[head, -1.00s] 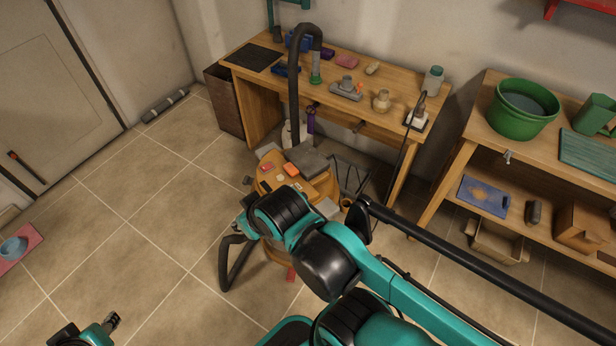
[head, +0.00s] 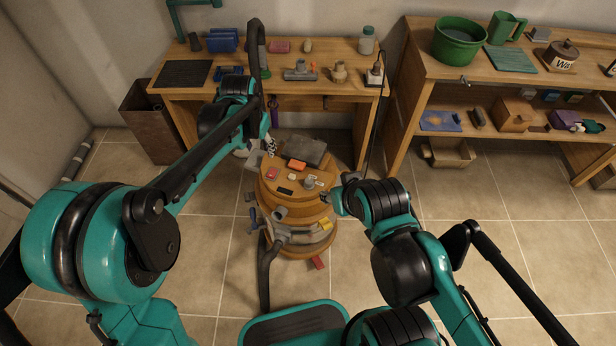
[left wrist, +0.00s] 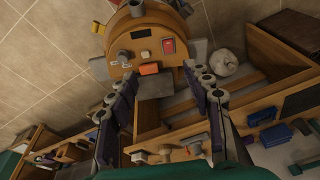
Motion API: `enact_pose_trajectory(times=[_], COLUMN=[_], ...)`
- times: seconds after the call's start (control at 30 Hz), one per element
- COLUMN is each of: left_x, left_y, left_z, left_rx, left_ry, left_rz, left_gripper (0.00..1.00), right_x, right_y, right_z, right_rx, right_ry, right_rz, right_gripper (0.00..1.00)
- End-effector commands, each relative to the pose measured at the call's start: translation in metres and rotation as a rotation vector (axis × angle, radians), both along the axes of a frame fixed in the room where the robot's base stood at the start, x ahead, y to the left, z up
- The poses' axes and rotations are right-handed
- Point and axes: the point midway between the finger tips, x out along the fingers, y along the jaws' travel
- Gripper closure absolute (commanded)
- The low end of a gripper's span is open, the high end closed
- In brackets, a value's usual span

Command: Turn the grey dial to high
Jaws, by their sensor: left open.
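The grey dial (head: 309,182) is a small knob on top of the wooden, barrel-shaped vacuum (head: 318,222). In the left wrist view the dial (left wrist: 124,56) shows beside an orange block (left wrist: 149,69) and a red switch (left wrist: 168,46). My left gripper (head: 269,146) is at the rear left edge of the vacuum top, apart from the dial. In the left wrist view its two fingers (left wrist: 160,76) are spread with nothing held between them. My right gripper (head: 329,198) is at the vacuum's right edge, near the dial; its fingers are too small to read. The dial's setting is not readable.
A dark grey box (head: 307,151) sits at the back of the vacuum top. A black hose (head: 254,50) rises behind my left gripper. A workbench (head: 350,98) with tools stands behind, and a second bench (head: 407,105) is at right.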

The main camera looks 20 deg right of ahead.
Motion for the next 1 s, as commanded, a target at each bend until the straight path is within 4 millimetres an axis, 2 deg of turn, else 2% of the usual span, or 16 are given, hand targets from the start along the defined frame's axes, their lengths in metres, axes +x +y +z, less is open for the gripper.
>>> enact_pose_trajectory(times=[0.03,0.2,0.3,0.4,0.6,0.77,1.0], left_x=[0.012,0.029,0.030,0.027,0.023,0.023,0.023], left_y=[-0.024,-0.086,-0.114,-0.133,-0.148,-0.148,-0.148], left_z=[-0.017,-0.084,-0.120,-0.148,-0.176,-0.190,-0.229], left_rx=[0.013,0.056,0.077,0.093,0.107,0.109,0.108], left_ry=[0.024,0.102,0.138,0.164,0.189,0.190,0.189], left_rz=[-0.043,-0.173,-0.232,-0.276,-0.315,-0.317,-0.315], left_gripper=[0.50,0.50,0.50,0.50,0.50,0.50,0.50], right_x=[0.000,0.000,0.000,0.000,0.000,0.000,0.000], right_y=[0.000,0.000,0.000,0.000,0.000,0.000,0.000], right_z=[0.004,0.011,0.014,0.016,0.016,0.011,-0.004], right_rx=[0.000,0.000,0.000,0.000,0.000,0.000,0.000], right_ry=[0.000,0.000,0.000,0.000,0.000,0.000,0.000], right_rz=[0.000,0.000,0.000,0.000,0.000,0.000,0.000], right_gripper=[0.60,0.60,0.60,0.60,0.60,0.60,0.60])
